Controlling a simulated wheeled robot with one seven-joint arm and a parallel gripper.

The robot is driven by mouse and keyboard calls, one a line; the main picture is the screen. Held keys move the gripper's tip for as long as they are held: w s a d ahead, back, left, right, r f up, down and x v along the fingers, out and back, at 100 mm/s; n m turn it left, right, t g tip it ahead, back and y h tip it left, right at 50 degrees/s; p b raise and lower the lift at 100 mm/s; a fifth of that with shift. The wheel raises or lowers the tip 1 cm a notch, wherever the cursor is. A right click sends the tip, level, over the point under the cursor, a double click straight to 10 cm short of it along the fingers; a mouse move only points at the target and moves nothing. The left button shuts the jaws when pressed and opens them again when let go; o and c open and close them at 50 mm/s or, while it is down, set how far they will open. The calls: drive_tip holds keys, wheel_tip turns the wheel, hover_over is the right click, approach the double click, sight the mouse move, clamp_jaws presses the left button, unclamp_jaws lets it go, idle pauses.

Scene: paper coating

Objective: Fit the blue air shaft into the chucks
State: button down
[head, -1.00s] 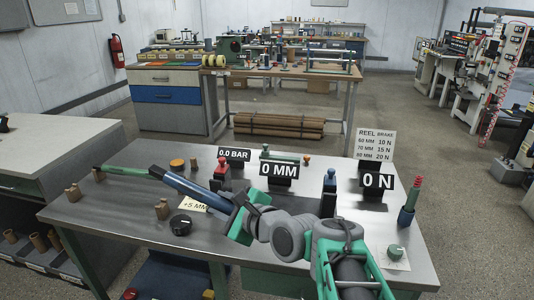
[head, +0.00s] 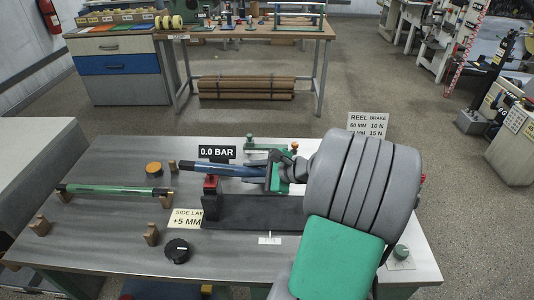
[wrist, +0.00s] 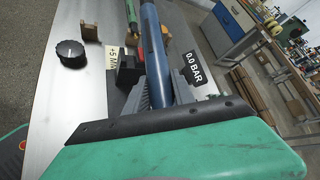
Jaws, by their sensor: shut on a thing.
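The blue air shaft (head: 225,170) is held by my gripper (head: 281,176) near its right end. The other chuck is hidden behind my arm in the head view.
A green shaft (head: 118,190) rests on wooden cradles at the left of the table. A black knob (head: 177,251), an orange disc (head: 154,169), a "0.0 BAR" sign (head: 217,152) and a side lay card (head: 186,218) stand nearby.

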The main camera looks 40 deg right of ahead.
drive_tip(key=shift+n+g, duration=0.3)
drive_tip(key=shift+g, duration=0.1)
drive_tip(key=s+d, duration=0.1)
drive_tip(key=s+d+p, duration=0.1)
drive_tip(key=d, duration=0.1)
drive_tip(key=shift+s+d+r+p, duration=0.2)
drive_tip(key=shift+s+d+p, duration=0.1)
drive_tip(key=shift+s, duration=0.1)
drive_tip(key=shift+s+d+f, duration=0.15)
drive_tip(key=shift+s+f, duration=0.05)
drive_tip(key=shift+f, duration=0.15)
drive_tip(key=shift+p, duration=0.3)
drive_tip(key=shift+s+r+p, duration=0.1)
drive_tip(key=shift+r+p, duration=0.2)
drive_tip(key=shift+p, duration=0.15)
wheel_tip(320, 180, down, 6)
drive_tip(key=b, duration=0.3)
drive_tip(key=shift+f+p, duration=0.1)
drive_tip(key=shift+p, duration=1.15)
drive_tip(key=shift+f+b, duration=0.95)
drive_tip(key=shift+f, duration=1.1)
